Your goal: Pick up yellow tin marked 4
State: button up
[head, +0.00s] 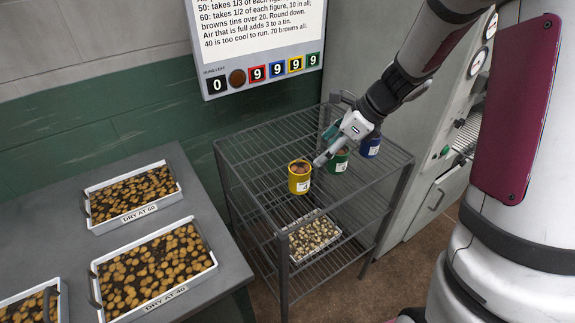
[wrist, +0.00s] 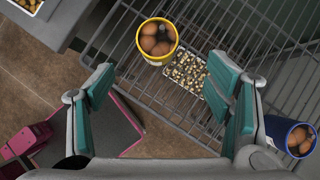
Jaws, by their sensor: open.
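The yellow tin (head: 299,178) stands upright on the top shelf of the wire rack, near its front left, with brown round pieces inside and a white label on its side. In the wrist view the yellow tin (wrist: 157,40) is ahead of the jaws, toward the top of the picture. The number on its label is too small to read surely. My gripper (head: 322,160) is just right of the yellow tin in the head view. In the wrist view my gripper (wrist: 165,82) is open, with nothing between its teal-padded fingers.
A tray of pale pieces (head: 315,238) sits on a lower shelf. Trays of brown pieces (head: 133,197) lie on the grey table (head: 70,220). A sign (head: 262,40) hangs behind.

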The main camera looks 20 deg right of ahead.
aim_at(305, 167)
jog(key=x, duration=0.8)
jog(key=shift+s+f+x, duration=0.1)
jog(key=shift+s+x, duration=0.05)
jog(key=shift+x, duration=1.25)
jog(key=shift+s+f+x, duration=0.1)
jog(key=shift+s+x, duration=0.05)
jog(key=shift+x, duration=1.3)
jog(key=shift+d, duration=0.2)
jog(key=c, duration=1.3)
